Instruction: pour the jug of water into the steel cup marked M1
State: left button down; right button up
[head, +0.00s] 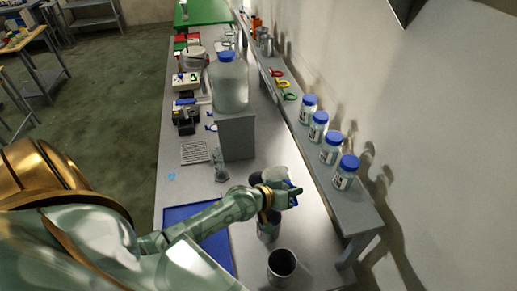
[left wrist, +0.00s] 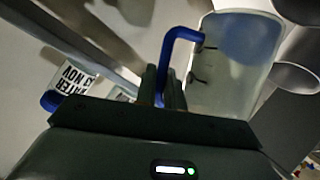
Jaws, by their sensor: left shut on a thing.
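My left gripper (head: 285,195) is shut on the blue handle of a translucent jug (head: 275,175). The left wrist view shows the fingers (left wrist: 163,88) closed around the handle and the jug (left wrist: 232,70) beside them. The jug is held above the bench by a steel cup (head: 268,232), which my arm partly hides. A second steel cup (head: 282,263) stands open nearer to me. Grey cup shapes also show at the right of the left wrist view (left wrist: 295,75). I cannot read M1 on either cup. The jug's tilt and water level are unclear. My right gripper is not in view.
A shelf along the wall (head: 350,210) carries several blue-capped bottles (head: 347,172). A large blue-capped container (head: 229,85) stands on a grey block (head: 237,137) beyond the jug. A blue mat (head: 185,214) lies under my left arm. The bench right of the near cup is clear.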

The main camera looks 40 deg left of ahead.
aim_at(285, 179)
pick_arm(q)
jog(key=shift+w+a+r+n+h+b, duration=0.1)
jog(key=shift+w+a+n+h+b, duration=0.35)
jog(key=shift+a+b, duration=0.5)
jog(key=shift+a+r+n+h+b, duration=0.25)
jog(key=shift+a+n+b, duration=0.35)
jog(key=shift+b, duration=0.4)
jog(key=shift+w+a+n+b, duration=0.2)
jog(key=shift+n+b, duration=0.05)
jog(key=shift+b, duration=0.3)
jog(key=shift+w+a+r+h, duration=0.1)
jog(key=shift+w+r+h, duration=0.1)
jog(key=shift+h, duration=0.2)
jog(key=shift+s+a, duration=0.1)
jog(key=shift+a, duration=0.1)
jog(key=shift+s+n, duration=0.1)
jog(key=shift+n, duration=0.2)
